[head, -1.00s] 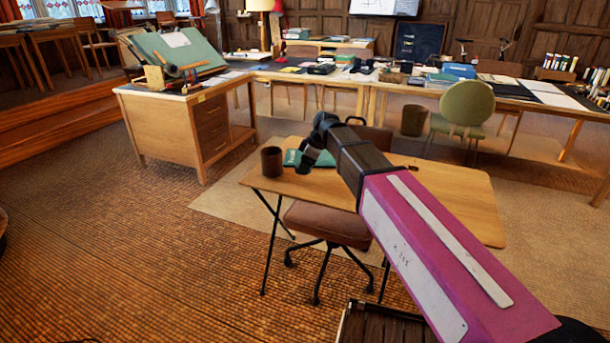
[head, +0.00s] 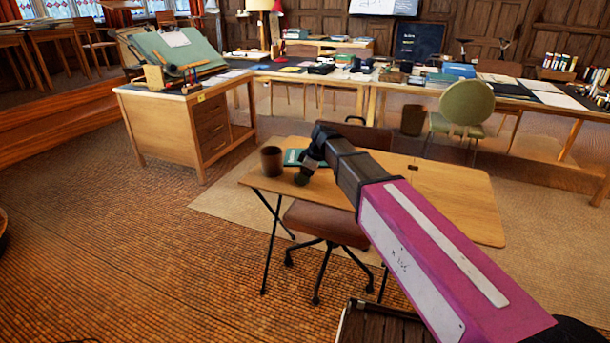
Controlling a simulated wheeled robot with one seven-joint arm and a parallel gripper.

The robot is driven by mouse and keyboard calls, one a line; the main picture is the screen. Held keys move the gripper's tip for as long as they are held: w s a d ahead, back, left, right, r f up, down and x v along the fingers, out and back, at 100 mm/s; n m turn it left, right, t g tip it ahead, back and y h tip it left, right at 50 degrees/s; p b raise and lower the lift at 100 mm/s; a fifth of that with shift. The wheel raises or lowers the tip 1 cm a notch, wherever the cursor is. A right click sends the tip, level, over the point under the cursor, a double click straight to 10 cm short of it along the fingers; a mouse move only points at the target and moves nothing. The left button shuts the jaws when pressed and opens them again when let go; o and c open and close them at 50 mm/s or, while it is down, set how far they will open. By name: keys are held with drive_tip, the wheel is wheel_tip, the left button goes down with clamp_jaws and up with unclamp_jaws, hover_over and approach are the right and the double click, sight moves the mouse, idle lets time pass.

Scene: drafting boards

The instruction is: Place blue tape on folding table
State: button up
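The folding table (head: 455,200) has a light wooden top and thin black legs, and stands in the middle of the head view. My arm reaches over it from the lower right. I cannot make out any blue tape, in the gripper or on the table. My arm hides part of the tabletop.
The brown mug (head: 271,161) stands near the table's left corner, close to my gripper. A brown office chair (head: 325,222) is tucked at the table. The table's right part is bare. A wooden desk (head: 165,125) stands behind left.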

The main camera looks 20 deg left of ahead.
drive_tip(key=shift+o, duration=1)
drive_tip(key=v, duration=1.2)
drive_tip(key=shift+r, duration=0.2)
